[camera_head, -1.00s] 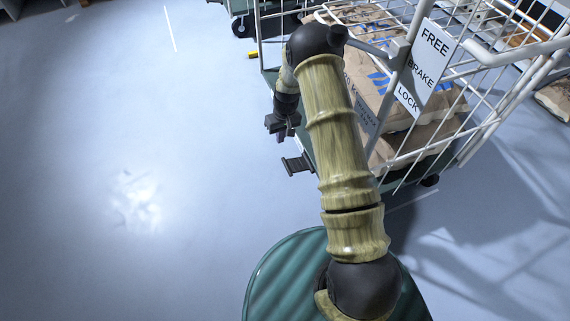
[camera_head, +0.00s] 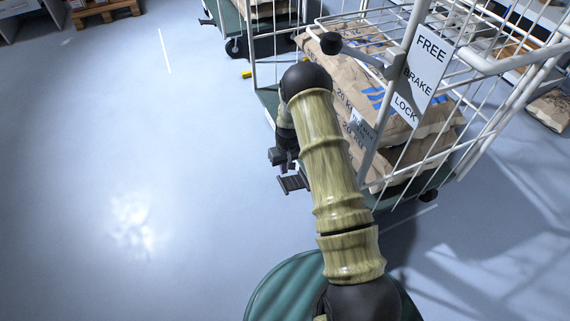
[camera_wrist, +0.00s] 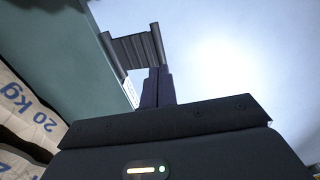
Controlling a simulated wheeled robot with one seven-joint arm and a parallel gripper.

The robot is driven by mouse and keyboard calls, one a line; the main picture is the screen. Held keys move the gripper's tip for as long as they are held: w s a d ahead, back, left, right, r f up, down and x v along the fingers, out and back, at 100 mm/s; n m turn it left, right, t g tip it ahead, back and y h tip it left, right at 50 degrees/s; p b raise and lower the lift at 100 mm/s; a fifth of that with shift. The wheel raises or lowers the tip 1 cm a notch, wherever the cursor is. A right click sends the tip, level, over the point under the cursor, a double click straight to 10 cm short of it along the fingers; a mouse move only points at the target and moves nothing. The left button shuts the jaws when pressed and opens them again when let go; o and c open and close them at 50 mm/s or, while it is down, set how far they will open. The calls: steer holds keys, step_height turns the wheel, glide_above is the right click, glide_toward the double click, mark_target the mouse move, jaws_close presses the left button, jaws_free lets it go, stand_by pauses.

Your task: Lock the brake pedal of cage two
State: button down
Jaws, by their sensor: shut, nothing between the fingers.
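The near roll cage (camera_head: 411,168) has white wire sides, a green base and a sign (camera_head: 420,68) reading FREE, BRAKE, LOCK. A grey lever with a black knob (camera_head: 331,43) stands out beside the sign. The dark ribbed brake pedal (camera_head: 293,183) juts from the base over the floor; it also shows in the wrist view (camera_wrist: 135,50). My gripper (camera_head: 284,160) is shut and empty, just above the pedal in the head view. In the wrist view its fingertips (camera_wrist: 158,75) overlap the pedal's near edge; I cannot tell whether they touch. No cage number is readable.
Brown paper sacks (camera_head: 345,85) lie stacked in the cage. Another cage (camera_head: 243,42) on a green base stands behind it, with a yellow item on the floor between. A wooden pallet (camera_head: 105,11) is at the back left. The floor on the left is clear.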

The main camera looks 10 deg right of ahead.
mark_target(282, 184)
steer(key=f+b, duration=0.1)
steer(key=f, duration=0.1)
steer(key=f+b, duration=0.1)
steer(key=f, duration=0.2)
steer(key=f+b, duration=0.1)
steer(key=f, duration=0.1)
steer(key=shift+a+f, duration=0.3)
